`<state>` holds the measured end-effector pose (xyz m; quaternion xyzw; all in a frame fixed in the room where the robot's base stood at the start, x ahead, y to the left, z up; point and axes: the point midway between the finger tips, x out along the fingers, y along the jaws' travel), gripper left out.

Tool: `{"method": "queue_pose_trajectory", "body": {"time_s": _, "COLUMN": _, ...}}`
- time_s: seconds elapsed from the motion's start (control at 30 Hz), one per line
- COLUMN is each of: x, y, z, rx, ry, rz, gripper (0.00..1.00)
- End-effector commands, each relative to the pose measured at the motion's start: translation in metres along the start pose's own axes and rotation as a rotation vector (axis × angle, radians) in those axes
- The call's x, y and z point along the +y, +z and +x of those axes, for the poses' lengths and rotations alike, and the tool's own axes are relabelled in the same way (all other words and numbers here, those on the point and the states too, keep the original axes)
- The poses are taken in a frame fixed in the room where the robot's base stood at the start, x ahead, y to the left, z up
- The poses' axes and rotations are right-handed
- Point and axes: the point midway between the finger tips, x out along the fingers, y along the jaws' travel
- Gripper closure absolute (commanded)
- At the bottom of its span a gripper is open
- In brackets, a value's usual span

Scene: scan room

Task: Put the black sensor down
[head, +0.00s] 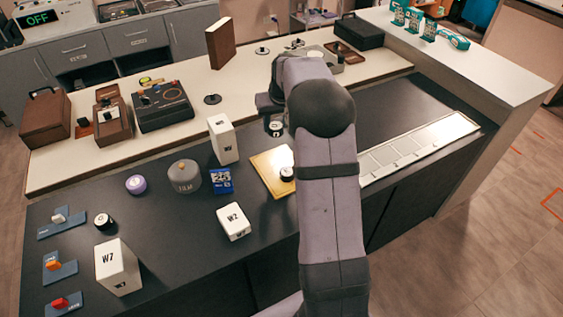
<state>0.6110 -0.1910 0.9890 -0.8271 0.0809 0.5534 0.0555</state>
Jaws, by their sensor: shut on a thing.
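My gripper (273,117) hangs over the black counter behind the yellow board, partly hidden by my own arm. It is shut on a small round black sensor (276,129) with a pale labelled face. Whether this sensor touches the counter cannot be told. A similar black round piece (287,174) with a pale top sits on the right part of the yellow board (266,168), beside my arm. Another black round piece (103,221) stands on the counter at the left.
White blocks W7 (118,267), W2 (234,221) and an unread one (222,139) stand near a grey weight (184,176), purple disc (136,184) and blue calendar (221,181). A white sectioned strip (420,147) lies right.

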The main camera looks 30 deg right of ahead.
Motion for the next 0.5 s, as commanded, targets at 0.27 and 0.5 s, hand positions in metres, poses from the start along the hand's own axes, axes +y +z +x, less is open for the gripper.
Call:
{"method": "queue_pose_trajectory", "body": {"time_s": 0.27, "x": -0.001, "y": 0.01, "z": 0.026, "rx": 0.002, "ry": 0.0, "rz": -0.001, "gripper": 0.86}}
{"method": "queue_pose_trajectory", "body": {"time_s": 0.5, "x": -0.001, "y": 0.014, "z": 0.036, "rx": 0.001, "ry": 0.0, "rz": 0.0, "gripper": 0.86}}
